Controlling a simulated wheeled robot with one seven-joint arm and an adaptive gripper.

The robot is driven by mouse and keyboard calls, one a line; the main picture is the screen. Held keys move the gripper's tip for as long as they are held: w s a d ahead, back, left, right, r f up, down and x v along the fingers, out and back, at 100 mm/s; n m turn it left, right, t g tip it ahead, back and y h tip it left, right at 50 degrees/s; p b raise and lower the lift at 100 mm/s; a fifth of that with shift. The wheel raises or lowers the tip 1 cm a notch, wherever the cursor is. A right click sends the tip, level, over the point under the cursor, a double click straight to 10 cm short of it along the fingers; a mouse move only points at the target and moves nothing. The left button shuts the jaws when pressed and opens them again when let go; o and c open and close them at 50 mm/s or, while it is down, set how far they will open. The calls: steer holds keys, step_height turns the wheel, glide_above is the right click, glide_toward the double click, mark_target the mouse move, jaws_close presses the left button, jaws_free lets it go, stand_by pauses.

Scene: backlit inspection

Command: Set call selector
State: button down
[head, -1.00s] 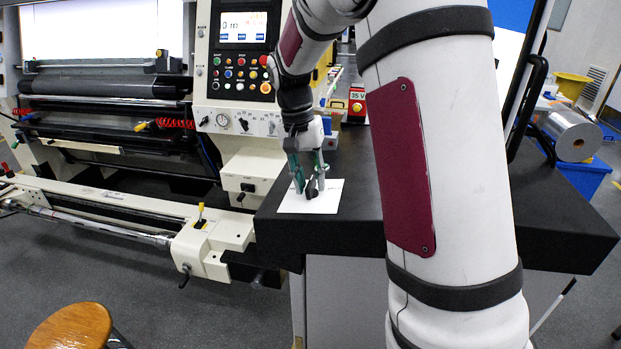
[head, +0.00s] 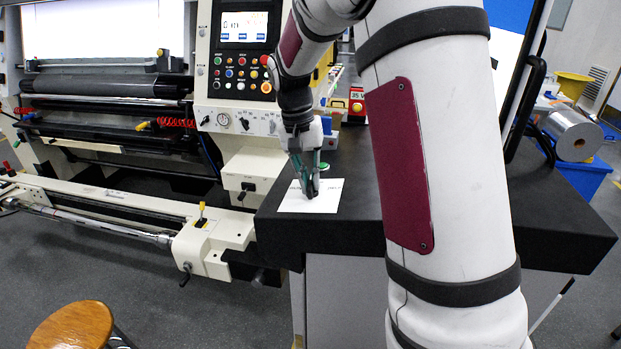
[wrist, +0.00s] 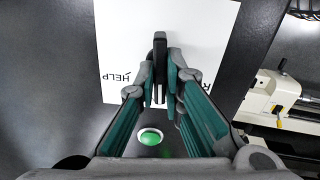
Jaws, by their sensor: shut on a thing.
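A white plate (wrist: 118,45) lies on the black tabletop. It carries a black selector knob (wrist: 160,45), whose long bar points up the wrist picture, between the printed words. The word HELP reads upside down on the left; the word on the right is mostly hidden behind a finger. My gripper (wrist: 163,92) is shut on the knob, one finger on each side of its bar. In the head view my gripper (head: 311,191) is over the plate (head: 328,199), and its fingers hide most of the knob. A green round lamp or button (wrist: 150,137) shows between my fingers in the wrist view.
The black table (head: 350,215) has bare room around the plate. A cream machine with a control panel (head: 238,80) stands behind and left. A wooden stool (head: 72,328) is at the lower left. A blue bin (head: 583,178) and roll stand at the right.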

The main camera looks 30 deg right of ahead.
steer(key=n+p, duration=0.1)
steer(key=n, duration=0.4)
steer(key=shift+r, duration=0.1)
steer(key=n+p, duration=0.1)
steer(key=n, duration=0.4)
steer(key=shift+a+n+p, duration=0.15)
steer(key=shift+n+p, duration=0.15)
steer(key=shift+p, duration=0.05)
stand_by(0.3)
steer(key=c, duration=1.7)
jaws_free()
step_height(320, 180, up, 12)
steer(key=w+a, duration=0.1)
steer(key=shift+w+a, duration=0.2)
steer(key=shift+w, duration=0.05)
